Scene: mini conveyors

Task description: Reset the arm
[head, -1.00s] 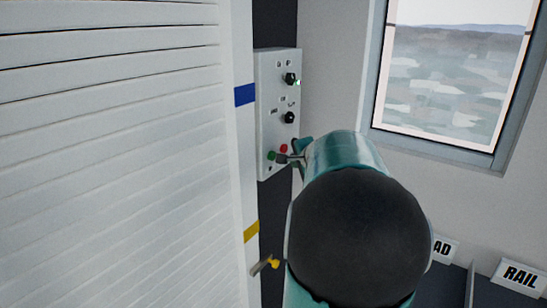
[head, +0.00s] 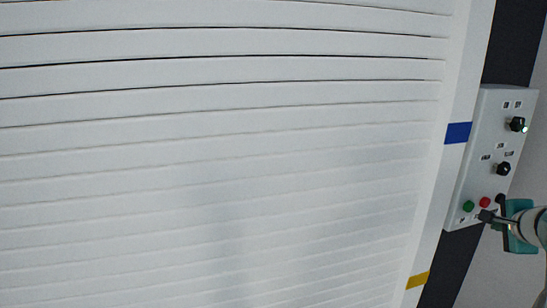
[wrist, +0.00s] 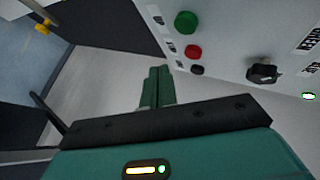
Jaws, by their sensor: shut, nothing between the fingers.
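My gripper (head: 489,216) is at the right edge of the head view, just in front of the lower part of a pale control panel (head: 478,158). In the wrist view, my gripper (wrist: 158,85) has its green fingers together with nothing between them. Its tips are below the panel's green button (wrist: 186,22), red button (wrist: 193,52) and small black button (wrist: 197,70) in the picture. I cannot tell whether the tips touch the panel. Most of my arm is outside the head view.
A large white slatted shutter (head: 220,150) fills most of the head view. Its frame bears a blue mark (head: 458,133) and a yellow mark (head: 417,281). A black knob (wrist: 263,70) projects from the panel. Pale open floor (wrist: 105,85) shows beyond the fingers.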

